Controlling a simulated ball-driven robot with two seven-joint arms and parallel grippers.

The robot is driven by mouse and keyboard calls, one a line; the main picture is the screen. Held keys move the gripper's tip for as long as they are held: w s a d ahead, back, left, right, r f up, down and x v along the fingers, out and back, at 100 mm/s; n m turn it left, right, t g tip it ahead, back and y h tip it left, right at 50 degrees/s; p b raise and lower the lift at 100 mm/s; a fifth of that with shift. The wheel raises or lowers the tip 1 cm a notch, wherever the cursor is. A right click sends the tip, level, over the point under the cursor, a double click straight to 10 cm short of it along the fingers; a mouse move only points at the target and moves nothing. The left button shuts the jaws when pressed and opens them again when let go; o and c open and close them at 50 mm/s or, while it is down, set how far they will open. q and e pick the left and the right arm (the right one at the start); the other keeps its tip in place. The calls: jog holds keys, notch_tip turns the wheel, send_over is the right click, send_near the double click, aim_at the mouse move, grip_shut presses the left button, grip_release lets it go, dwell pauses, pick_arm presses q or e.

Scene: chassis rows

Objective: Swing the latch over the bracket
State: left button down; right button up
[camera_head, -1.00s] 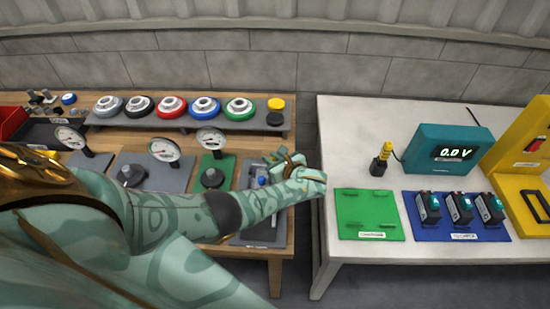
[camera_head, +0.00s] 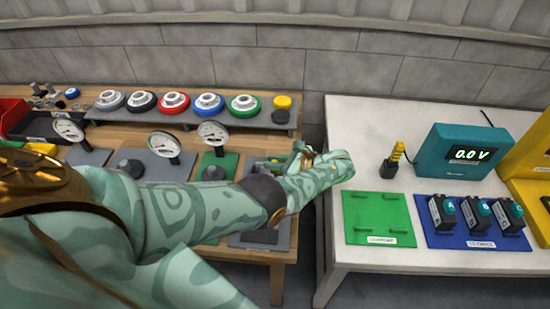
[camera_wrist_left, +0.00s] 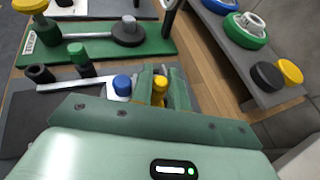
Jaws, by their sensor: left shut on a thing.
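My left gripper (camera_wrist_left: 163,88) is shut on a yellow knob (camera_wrist_left: 160,82) at the end board of the left table. In the head view, my left gripper (camera_head: 303,157) is seen from behind, above that grey board (camera_head: 262,241), and my forearm hides most of the board. In the left wrist view, a pale bar (camera_wrist_left: 75,84) runs beside the knob. A blue cap (camera_wrist_left: 122,84), a green post (camera_wrist_left: 78,54) and a black post (camera_wrist_left: 40,74) stand by it. I cannot tell surely which part is latch and which is bracket. My right gripper is not in view.
A green board (camera_wrist_left: 110,48) with a dark round knob lies beside the grey one. A raised shelf (camera_head: 180,117) carries several coloured round parts behind. A gap separates the left table from the white table (camera_head: 355,120), which holds a teal voltmeter (camera_head: 460,151).

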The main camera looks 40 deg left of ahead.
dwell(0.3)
pick_arm(q)
jog(key=c, duration=1.3)
grip_release()
jog(key=shift+c, duration=0.2)
jog(key=b+v, duration=0.3)
jog(key=v, duration=1.3)
jog(key=shift+d+b, duration=0.2)
jog(key=shift+b, duration=0.15)
